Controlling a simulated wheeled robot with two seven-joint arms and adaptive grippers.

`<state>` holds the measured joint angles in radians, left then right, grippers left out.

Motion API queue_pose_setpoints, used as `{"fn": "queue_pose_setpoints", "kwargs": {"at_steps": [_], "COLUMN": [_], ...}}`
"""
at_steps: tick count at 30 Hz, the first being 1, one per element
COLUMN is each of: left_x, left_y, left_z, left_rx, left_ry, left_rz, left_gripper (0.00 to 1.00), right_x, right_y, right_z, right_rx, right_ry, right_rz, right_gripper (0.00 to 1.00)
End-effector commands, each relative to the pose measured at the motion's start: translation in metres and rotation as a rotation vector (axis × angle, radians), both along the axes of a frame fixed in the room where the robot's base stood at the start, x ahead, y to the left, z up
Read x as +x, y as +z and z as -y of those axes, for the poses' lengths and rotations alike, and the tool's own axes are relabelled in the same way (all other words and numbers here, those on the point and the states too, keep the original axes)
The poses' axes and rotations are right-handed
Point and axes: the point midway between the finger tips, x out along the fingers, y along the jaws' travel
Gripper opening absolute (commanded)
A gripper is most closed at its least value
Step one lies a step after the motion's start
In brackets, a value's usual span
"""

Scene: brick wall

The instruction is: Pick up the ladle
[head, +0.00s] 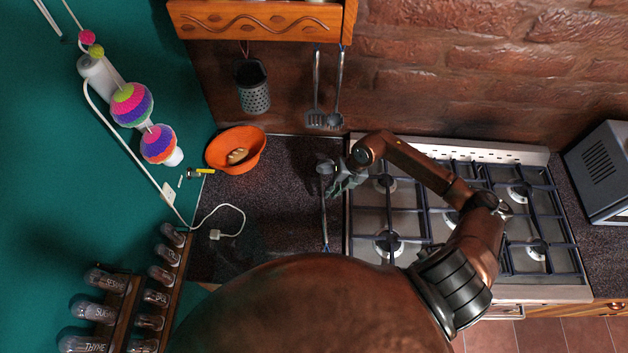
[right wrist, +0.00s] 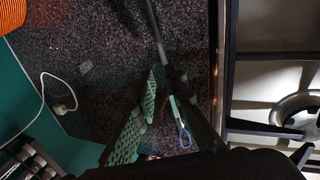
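A dark, long-handled utensil that looks like the ladle (head: 324,215) lies on the speckled counter left of the stove. Its head points to the wall and its handle to the counter's front. My right gripper (head: 340,187) is just right of its upper handle in the head view. In the right wrist view the handle (right wrist: 158,45) runs down between the fingers of my right gripper (right wrist: 172,98) and ends in a blue loop. The fingers stand apart; I cannot tell whether either touches the handle. My left gripper is not in view.
An orange bowl (head: 236,150) stands at the back left of the counter. A white cable (head: 228,225) lies left of the utensil. The gas stove (head: 400,215) is close on the right. Two utensils (head: 316,95) and a grater (head: 253,90) hang from the shelf above.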

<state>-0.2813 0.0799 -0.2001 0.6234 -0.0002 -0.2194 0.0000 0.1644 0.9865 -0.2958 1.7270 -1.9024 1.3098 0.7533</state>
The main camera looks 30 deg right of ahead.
Motion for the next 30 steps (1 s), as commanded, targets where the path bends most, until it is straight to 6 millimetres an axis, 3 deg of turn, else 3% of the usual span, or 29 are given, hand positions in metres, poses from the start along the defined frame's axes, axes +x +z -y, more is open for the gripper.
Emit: {"fn": "queue_pose_setpoints", "kwargs": {"at_steps": [3, 10, 17, 20, 25, 30], "left_x": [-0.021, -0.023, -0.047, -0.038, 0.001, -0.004], "left_y": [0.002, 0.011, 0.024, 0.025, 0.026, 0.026], "left_z": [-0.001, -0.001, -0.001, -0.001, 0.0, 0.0], "left_rx": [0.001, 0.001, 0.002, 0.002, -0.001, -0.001], "left_ry": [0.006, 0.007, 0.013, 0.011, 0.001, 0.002], "left_rz": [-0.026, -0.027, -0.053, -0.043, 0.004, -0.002], "left_gripper": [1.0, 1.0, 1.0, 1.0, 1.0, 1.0], "right_x": [-0.005, 0.004, 0.015, 0.014, 0.013, 0.014], "right_y": [-0.007, -0.031, -0.066, -0.075, -0.078, -0.078], "right_z": [-0.001, -0.011, -0.021, -0.022, -0.021, -0.022], "right_rx": [-0.007, -0.004, -0.004, -0.005, -0.007, -0.007], "right_ry": [0.0, 0.003, 0.002, 0.001, 0.001, 0.002], "right_rz": [-0.001, -0.005, -0.012, -0.013, -0.013, -0.011], "right_gripper": [0.11, 0.11, 0.11, 0.11, 0.11, 0.06]}}
